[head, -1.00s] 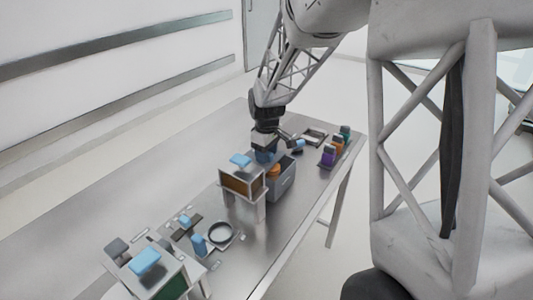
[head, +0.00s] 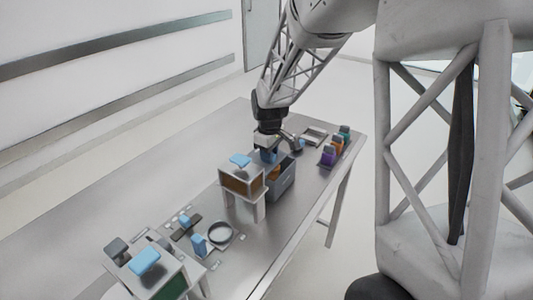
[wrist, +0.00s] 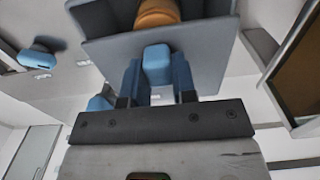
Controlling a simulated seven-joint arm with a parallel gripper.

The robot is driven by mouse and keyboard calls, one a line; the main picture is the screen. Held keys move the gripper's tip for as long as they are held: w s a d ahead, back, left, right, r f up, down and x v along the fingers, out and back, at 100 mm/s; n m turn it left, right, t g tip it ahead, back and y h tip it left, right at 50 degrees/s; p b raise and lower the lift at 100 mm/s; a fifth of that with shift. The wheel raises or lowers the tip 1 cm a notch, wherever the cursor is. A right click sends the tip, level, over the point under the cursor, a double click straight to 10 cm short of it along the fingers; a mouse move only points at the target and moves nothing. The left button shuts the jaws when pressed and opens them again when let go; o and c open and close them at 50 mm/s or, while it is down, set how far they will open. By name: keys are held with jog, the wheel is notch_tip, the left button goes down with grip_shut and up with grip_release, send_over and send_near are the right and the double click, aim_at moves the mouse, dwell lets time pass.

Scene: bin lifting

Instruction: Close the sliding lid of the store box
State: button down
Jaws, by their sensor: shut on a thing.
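The store box (head: 285,182) is a grey open-topped box near the middle of the table in the head view. An orange thing (head: 273,173) shows inside it, and this is also seen as an orange round thing (wrist: 157,12) in the wrist view. A blue handle block (wrist: 156,66) sits against a grey panel (wrist: 210,45), which seems to be the lid or a box wall. My gripper (wrist: 157,72) is shut on the blue handle, with one blue finger on each side. In the head view my gripper (head: 268,150) is at the box's far side. How far the lid covers the opening is unclear.
Purple, orange and green items (head: 328,155) stand in a row at the right. A round dish (head: 219,232) and another blue-topped case (head: 148,262) are at the front left.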

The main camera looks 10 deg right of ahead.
aim_at(280, 158)
jog(key=shift+s+d, duration=1.4)
jog(key=c, duration=0.9)
grip_release()
notch_tip(280, 158, up, 8)
jog(key=shift+f, duration=0.1)
